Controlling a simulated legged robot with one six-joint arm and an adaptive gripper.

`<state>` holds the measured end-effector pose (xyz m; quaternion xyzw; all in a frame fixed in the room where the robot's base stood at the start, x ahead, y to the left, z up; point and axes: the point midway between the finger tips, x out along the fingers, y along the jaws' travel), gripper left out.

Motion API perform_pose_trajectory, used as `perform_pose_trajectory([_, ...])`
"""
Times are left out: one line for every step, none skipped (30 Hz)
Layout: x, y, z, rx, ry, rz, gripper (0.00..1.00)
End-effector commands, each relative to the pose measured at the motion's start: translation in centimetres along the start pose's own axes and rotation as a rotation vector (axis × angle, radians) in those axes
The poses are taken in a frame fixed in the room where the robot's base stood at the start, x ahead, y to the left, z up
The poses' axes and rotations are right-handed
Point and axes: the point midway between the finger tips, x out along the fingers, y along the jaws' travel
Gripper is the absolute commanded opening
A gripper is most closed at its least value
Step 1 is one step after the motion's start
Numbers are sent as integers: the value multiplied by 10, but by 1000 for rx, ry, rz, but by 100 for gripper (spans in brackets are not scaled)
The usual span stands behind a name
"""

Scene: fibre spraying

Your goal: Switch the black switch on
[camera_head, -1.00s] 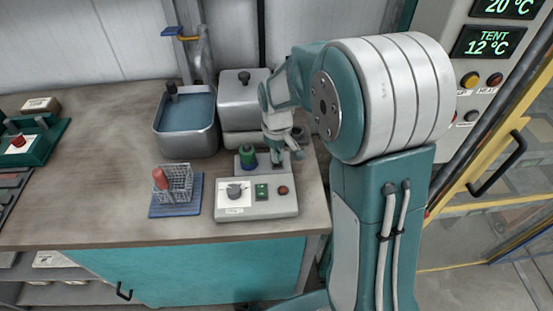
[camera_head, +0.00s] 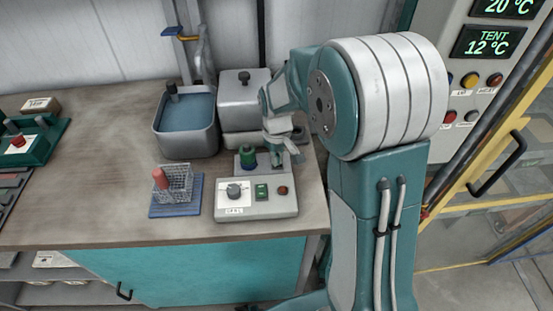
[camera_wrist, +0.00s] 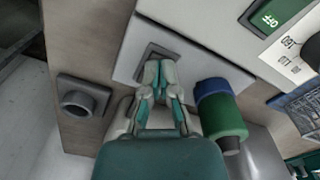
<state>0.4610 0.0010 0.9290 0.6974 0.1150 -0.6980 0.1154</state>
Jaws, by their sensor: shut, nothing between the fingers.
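My gripper (camera_wrist: 160,85) is shut and empty in the wrist view. Its fingertips are over a dark square fitting (camera_wrist: 148,56) on the grey control box (camera_wrist: 185,40), hiding part of it; contact cannot be told. I cannot tell whether this fitting is the black switch. In the head view my gripper (camera_head: 283,155) is low behind the right part of the control box (camera_head: 257,209). The box front has a dark knob (camera_head: 234,191), a green panel (camera_head: 261,193) and a red button (camera_head: 283,190).
A green and blue cylinder (camera_wrist: 222,112) stands close beside my fingers. A grey round socket (camera_wrist: 80,101) is on the other side. A wire basket (camera_head: 175,184) stands left of the box, with a water basin (camera_head: 186,120) and lidded metal container (camera_head: 240,95) behind.

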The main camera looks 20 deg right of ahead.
Motion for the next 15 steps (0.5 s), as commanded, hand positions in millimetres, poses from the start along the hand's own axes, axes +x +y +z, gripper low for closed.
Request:
perform_pose_trajectory([1,0,0,0,-1,0,0])
perform_pose_trajectory([1,0,0,0,-1,0,0])
perform_pose_trajectory([1,0,0,0,0,0,0])
perform_pose_trajectory([1,0,0,0,0,0,0])
perform_pose_trajectory([0,0,0,0,0,0,0])
perform_pose_trajectory([-1,0,0,0,1,0,0])
perform_pose_trajectory([-3,0,0,0,1,0,0])
perform_pose_trajectory([-5,0,0,0,1,0,0])
perform_pose_trajectory([-8,0,0,0,1,0,0])
perform_pose_trajectory([-10,0,-1,0,1,0,0])
perform_pose_trajectory([-12,0,-1,0,2,1,0])
perform_pose_trajectory([-15,0,-1,0,2,0,0])
perform_pose_trajectory([-17,0,0,0,1,0,0])
perform_pose_trajectory([-19,0,0,0,1,0,0])
perform_pose_trajectory([-22,0,0,0,2,1,0])
